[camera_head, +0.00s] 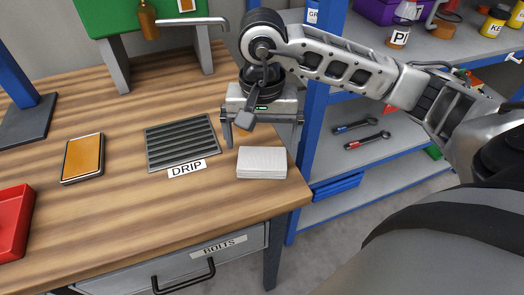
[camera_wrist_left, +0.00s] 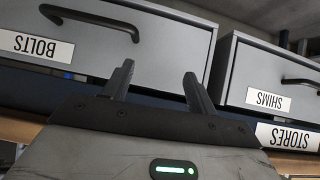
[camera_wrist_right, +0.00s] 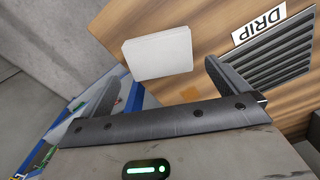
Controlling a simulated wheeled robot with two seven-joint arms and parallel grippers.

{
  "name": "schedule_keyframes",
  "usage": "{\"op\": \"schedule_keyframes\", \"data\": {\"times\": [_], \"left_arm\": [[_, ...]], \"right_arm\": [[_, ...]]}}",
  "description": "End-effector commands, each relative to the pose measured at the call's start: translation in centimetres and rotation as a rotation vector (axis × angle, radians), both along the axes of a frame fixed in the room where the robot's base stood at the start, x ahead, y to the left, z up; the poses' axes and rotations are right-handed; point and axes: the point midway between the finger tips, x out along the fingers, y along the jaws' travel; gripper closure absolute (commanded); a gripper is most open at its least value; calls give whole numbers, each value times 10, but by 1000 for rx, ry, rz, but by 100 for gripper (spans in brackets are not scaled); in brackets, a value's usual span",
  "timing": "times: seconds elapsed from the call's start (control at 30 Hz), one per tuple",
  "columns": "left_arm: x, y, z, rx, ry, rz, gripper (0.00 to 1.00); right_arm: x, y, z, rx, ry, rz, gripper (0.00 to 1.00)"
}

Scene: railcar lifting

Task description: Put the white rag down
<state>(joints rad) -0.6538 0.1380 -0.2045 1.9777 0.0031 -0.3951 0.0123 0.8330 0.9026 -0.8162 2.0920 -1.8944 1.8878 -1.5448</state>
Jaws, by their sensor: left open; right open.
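The white rag (camera_head: 262,163) lies folded flat on the wooden bench (camera_head: 110,205), near its right front corner and just right of the dark drip grate (camera_head: 181,143) with its DRIP label. My right gripper (camera_head: 262,122) is open above the bench, behind the rag and apart from it. In the right wrist view the rag (camera_wrist_right: 157,53) lies beyond the open fingers, with nothing between them. My left gripper (camera_wrist_left: 155,85) is open and empty in the left wrist view, facing the drawer fronts. It does not show in the head view.
A blue shelf (camera_head: 365,150) with wrenches and bottles is at the right. BOLTS (camera_wrist_left: 37,46) and SHIMS (camera_wrist_left: 268,99) labels mark the drawers.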

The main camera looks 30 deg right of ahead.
Motion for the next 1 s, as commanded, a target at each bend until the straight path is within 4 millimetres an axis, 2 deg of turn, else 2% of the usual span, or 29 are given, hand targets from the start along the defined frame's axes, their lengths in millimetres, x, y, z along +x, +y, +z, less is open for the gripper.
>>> {"op": "schedule_keyframes", "data": {"times": [0.03, 0.2, 0.33, 0.5, 1.0], "left_arm": [[0, 0, -2, 0, 2, -1, 42], [-1, -1, -2, -1, 4, -1, 42], [-1, -1, -1, -2, 3, -2, 42], [-1, -1, 0, -2, 3, -2, 42], [0, -1, 0, -2, -1, -1, 42]], "right_arm": [[1, 0, 12, 0, -7, 1, 0], [1, 0, 45, 0, -5, 0, 0], [0, 0, 59, -1, -1, 1, 0], [-1, 0, 65, -1, 2, 0, 0], [-1, 0, 64, -1, 2, 0, 0]]}}
